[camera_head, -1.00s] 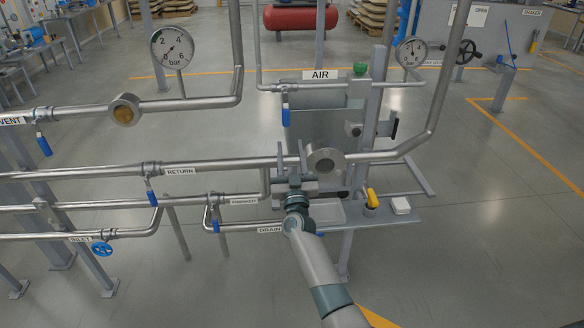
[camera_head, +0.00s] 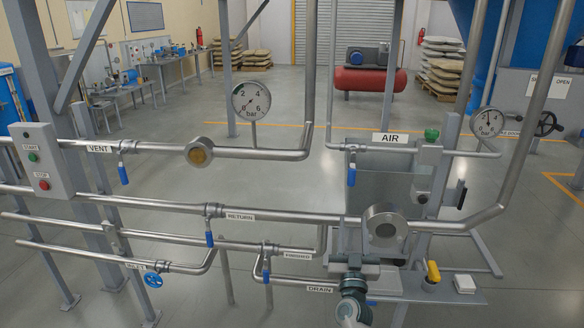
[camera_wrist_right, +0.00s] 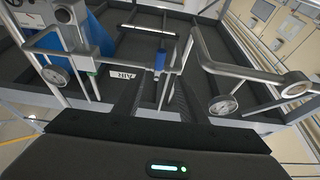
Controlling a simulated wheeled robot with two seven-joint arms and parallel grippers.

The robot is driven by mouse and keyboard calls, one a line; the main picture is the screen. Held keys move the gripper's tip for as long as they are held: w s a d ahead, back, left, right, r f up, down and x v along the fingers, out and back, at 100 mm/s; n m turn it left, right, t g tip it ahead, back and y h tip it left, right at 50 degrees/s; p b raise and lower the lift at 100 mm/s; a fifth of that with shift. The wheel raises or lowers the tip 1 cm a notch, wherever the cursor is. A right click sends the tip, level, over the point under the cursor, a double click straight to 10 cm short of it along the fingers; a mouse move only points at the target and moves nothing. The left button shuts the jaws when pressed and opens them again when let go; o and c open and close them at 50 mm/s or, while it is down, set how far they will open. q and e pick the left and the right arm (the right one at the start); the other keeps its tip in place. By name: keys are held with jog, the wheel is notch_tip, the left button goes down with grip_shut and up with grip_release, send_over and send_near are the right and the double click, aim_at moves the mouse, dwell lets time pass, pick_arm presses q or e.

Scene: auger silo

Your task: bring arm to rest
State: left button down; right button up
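My right gripper (camera_head: 354,262) is at the lower middle of the head view, with its arm coming up from the bottom edge. It is in front of the pipework, just below the grey return pipe (camera_head: 290,214) and left of the round flanged fitting (camera_head: 384,228). Its fingertips do not show clearly there. In the right wrist view the two dark fingers (camera_wrist_right: 155,98) stand apart with nothing between them; the blue air valve handle (camera_wrist_right: 159,60) shows beyond the gap. My left gripper is in neither view.
The drain pipe (camera_head: 290,284) and a grey shelf with a yellow-handled item (camera_head: 433,271) and a white box (camera_head: 464,284) are close around the gripper. A start/stop box (camera_head: 40,160) hangs at left. Pressure gauges (camera_head: 251,101) stand above the pipes.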

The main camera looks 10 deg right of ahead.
jog(key=s+a+f+n+g+y, duration=0.1)
jog(key=s+a+f+g+y, duration=0.15)
jog(key=f, duration=0.95)
jog(key=s+a+f+n+g+y+b, duration=0.15)
jog(key=s+f, duration=0.25)
jog(key=f, duration=0.7)
jog(key=s+a+f+n+g+y+p, duration=0.1)
jog(key=s+a+f+n+g+y, duration=0.15)
jog(key=f, duration=0.95)
jog(key=s+f+g, duration=0.3)
jog(key=s+f, duration=0.7)
jog(key=f, duration=0.2)
jog(key=s+f+g+b, duration=0.1)
jog(key=s+f+g, duration=0.2)
jog(key=s+f, duration=0.8)
jog(key=s+f+g+b, duration=0.1)
jog(key=s+f+g, duration=0.2)
jog(key=s+f, duration=0.85)
jog(key=s+d+f+g, duration=0.1)
jog(key=s+d+g, duration=0.1)
jog(key=s, duration=1.2)
jog(key=s+d+f+g, duration=0.2)
jog(key=s+g, duration=0.1)
jog(key=s, duration=1.1)
jog(key=shift+s, duration=0.15)
